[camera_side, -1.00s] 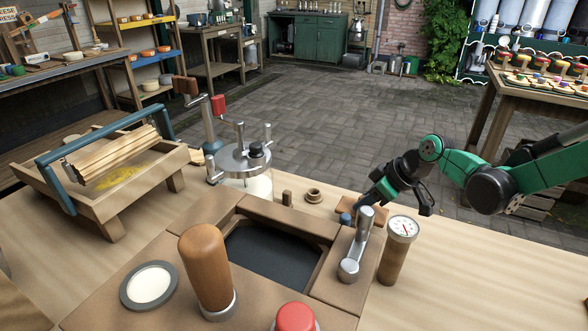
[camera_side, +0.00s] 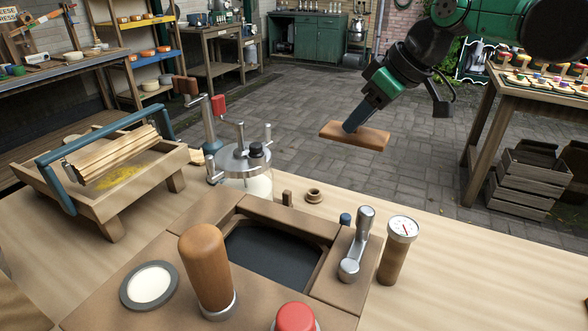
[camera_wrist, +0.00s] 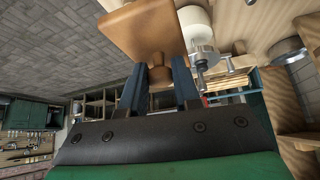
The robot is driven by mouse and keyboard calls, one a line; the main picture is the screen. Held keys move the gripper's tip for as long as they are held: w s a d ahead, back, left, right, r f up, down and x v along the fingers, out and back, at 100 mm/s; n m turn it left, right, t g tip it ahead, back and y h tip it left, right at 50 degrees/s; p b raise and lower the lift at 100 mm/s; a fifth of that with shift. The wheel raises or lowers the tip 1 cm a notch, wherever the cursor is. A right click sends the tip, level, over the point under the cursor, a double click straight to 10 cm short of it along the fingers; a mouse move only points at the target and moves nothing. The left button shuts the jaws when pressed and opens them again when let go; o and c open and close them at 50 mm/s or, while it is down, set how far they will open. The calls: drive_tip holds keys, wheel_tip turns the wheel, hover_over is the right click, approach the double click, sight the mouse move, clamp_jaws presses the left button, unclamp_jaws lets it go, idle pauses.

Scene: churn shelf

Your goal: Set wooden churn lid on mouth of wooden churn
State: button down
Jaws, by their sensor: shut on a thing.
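The wooden churn lid (camera_side: 368,138), a flat brown board, is held in the air beyond the far edge of the table, roughly level. My gripper (camera_side: 352,124) is shut on it from above. In the wrist view the lid (camera_wrist: 135,30) has a round knob, which sits between my two blue fingers (camera_wrist: 160,76). What looks like the wooden churn (camera_side: 185,222) is a wooden box in the foreground with an open, dark mouth (camera_side: 272,256). The lid is above, beyond and to the right of that mouth, well apart from it.
Around the mouth stand a wooden handle (camera_side: 204,262), a red knob (camera_side: 296,318), a metal crank (camera_side: 357,245) and a dial thermometer (camera_side: 397,250). A glass jar churn (camera_side: 243,165) with a metal lid and crank stands behind. The table's right side is clear.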

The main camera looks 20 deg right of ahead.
drive_tip(key=s+a+r, duration=0.3)
drive_tip(key=s+a, duration=0.5)
drive_tip(key=a, duration=0.1)
drive_tip(key=s+a+r, duration=0.3)
drive_tip(key=s+a, duration=0.5)
drive_tip(key=a, duration=0.1)
drive_tip(key=shift+w+d+f, duration=0.1)
drive_tip(key=shift+d+f, duration=0.05)
drive_tip(key=shift+f, duration=0.9)
drive_tip(key=shift+d+f, duration=0.15)
drive_tip(key=shift+f, duration=0.9)
drive_tip(key=shift+f, duration=0.95)
drive_tip(key=shift+r, duration=0.1)
drive_tip(key=c, duration=0.5)
unclamp_jaws()
drive_tip(key=shift+c, duration=0.2)
drive_tip(key=c, duration=0.4)
